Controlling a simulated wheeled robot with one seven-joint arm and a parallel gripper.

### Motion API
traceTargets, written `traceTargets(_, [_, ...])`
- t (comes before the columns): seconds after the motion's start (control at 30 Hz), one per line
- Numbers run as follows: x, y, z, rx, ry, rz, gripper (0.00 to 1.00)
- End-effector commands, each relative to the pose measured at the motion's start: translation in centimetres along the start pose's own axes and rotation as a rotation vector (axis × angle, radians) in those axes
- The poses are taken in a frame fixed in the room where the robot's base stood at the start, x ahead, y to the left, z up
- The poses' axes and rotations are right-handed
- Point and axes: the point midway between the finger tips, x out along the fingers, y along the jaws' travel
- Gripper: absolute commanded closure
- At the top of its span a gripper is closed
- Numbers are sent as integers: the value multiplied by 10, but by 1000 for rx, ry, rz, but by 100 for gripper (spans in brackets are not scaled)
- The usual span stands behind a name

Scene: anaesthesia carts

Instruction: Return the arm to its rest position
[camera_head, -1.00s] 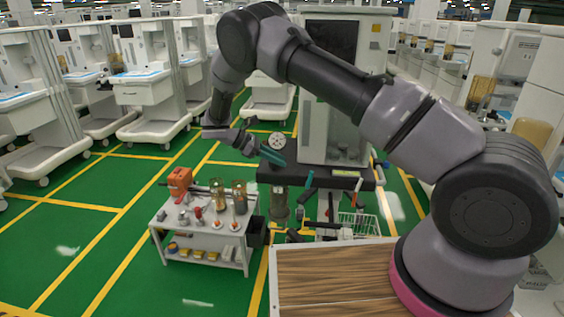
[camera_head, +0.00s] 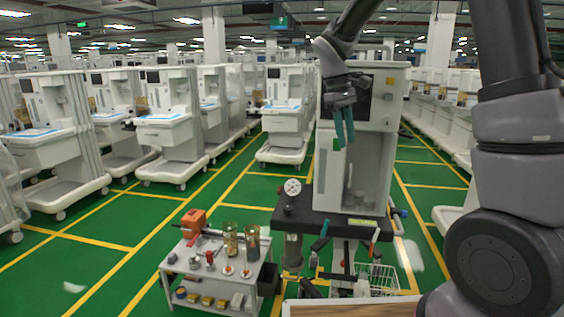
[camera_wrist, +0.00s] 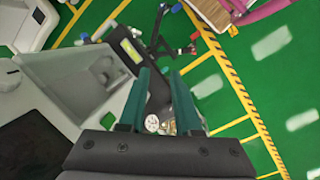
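My gripper (camera_head: 344,127) has teal fingers and hangs pointing down in front of the anaesthesia cart with the dark screen (camera_head: 385,82) in the head view. In the wrist view the two fingers of my gripper (camera_wrist: 160,105) stand apart with nothing between them; the floor and a round white gauge (camera_wrist: 152,123) show beyond. My arm rises at the right of the head view and reaches over to the gripper. The upper part of the arm is cut off by the picture's top edge.
A small white trolley (camera_head: 212,285) with an orange tool (camera_head: 194,224) and glass cylinders stands at lower left of centre. The cart's black base (camera_head: 300,212) carries the gauge (camera_head: 292,187). Rows of carts stand left and right. Green floor with yellow lines lies between.

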Motion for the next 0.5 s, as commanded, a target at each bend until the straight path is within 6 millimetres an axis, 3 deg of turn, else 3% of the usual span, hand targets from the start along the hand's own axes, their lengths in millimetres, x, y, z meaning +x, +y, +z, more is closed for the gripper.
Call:
traceTargets(0.03, [-15,4,20,68,53,-24,68])
traceTargets(0.2, [-49,6,76,290,214,-102,68])
traceTargets(0.5, [-84,-12,167,677,494,-225,68])
